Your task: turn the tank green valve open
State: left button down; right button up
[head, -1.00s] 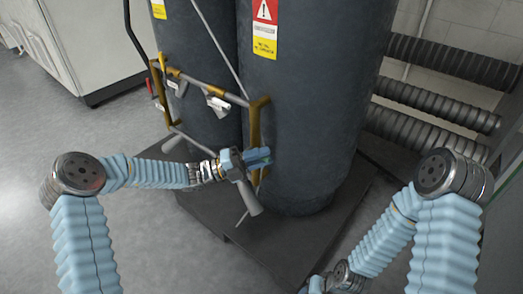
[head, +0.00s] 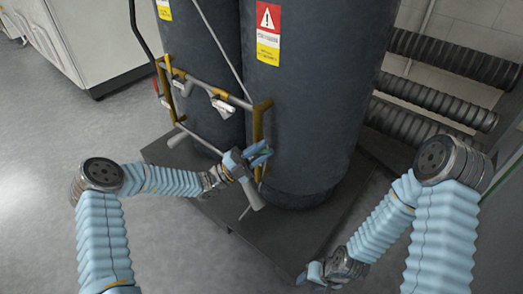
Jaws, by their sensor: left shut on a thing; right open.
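Two dark grey tanks stand side by side, the nearer one (head: 310,110) on the right and the other (head: 215,70) behind it on the left. A yellow-brown and grey pipe frame (head: 258,125) runs along their front. My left gripper (head: 260,155) is at the frame's right post, low in front of the nearer tank. Its blue fingers are shut on a small green part, the green valve (head: 266,151), which they mostly hide. My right gripper (head: 312,276) is open, low at the bottom of the view, away from the tanks.
The tanks stand on a dark low platform (head: 285,235). Grey-handled fittings (head: 222,106) hang on the upper pipe. Ribbed dark hoses (head: 440,95) line the wall at right. A white cabinet (head: 95,40) is at upper left. Floor at left is clear.

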pick_arm(q)
jog(key=c, duration=1.1)
grip_release()
jog(key=b+v, duration=0.1)
jog(key=v, duration=1.3)
